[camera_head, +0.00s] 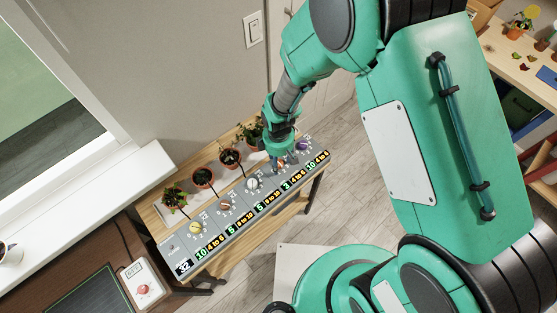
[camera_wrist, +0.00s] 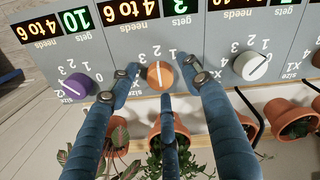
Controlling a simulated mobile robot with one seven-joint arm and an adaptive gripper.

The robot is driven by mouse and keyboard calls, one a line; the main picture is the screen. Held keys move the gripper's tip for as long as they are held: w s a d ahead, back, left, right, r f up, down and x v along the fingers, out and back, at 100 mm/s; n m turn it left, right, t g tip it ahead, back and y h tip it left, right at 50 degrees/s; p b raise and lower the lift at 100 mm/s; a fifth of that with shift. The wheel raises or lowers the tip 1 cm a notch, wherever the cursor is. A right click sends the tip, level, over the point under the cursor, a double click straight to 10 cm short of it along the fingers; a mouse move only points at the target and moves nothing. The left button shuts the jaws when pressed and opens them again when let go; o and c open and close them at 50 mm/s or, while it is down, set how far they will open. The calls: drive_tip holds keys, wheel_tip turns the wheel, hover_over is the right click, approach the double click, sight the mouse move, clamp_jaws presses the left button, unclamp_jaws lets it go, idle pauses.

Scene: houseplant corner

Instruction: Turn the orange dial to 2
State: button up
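The orange dial (camera_wrist: 160,75) sits on a grey panel (camera_wrist: 215,65), its white pointer line running nearly straight up and down in the wrist view. Small numbers, upside down there, surround it; which one the pointer marks is hard to tell. My gripper (camera_wrist: 160,72) has blue fingers, one on each side of the dial and a third below it. Small gaps show between the side fingertips and the dial, so it appears open around it. In the head view my gripper (camera_head: 281,158) is over the panel and mostly hides the dial.
A purple dial (camera_wrist: 76,86) and a white dial (camera_wrist: 251,65) flank it. Above are lit readouts (camera_wrist: 130,10). A yellow dial (camera_head: 195,227) and a reddish dial (camera_head: 226,204) lie farther left. Potted plants (camera_head: 203,176) stand close behind the panel. A window sill is at left.

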drive_tip(key=shift+r, duration=0.15)
wheel_tip(320, 180, up, 12)
idle(0.7)
idle(0.5)
wheel_tip(320, 180, up, 10)
drive_tip(key=m+t, duration=0.1)
drive_tip(key=m, duration=0.2)
hover_over(279, 162)
drive_tip(key=w+d, duration=0.1)
drive_tip(key=d, duration=0.4)
drive_tip(key=s+d+r+m+t, duration=0.15)
drive_tip(key=d+r+m, duration=0.25)
drive_tip(key=d+r, duration=0.55)
drive_tip(key=s+d+r+m+t, duration=0.3)
drive_tip(key=s+d+r+m, duration=0.6)
drive_tip(key=s+r, duration=0.5)
drive_tip(key=shift+s+d+r, duration=0.35)
drive_tip(key=shift+d+r, duration=0.25)
drive_tip(key=shift+r, duration=0.1)
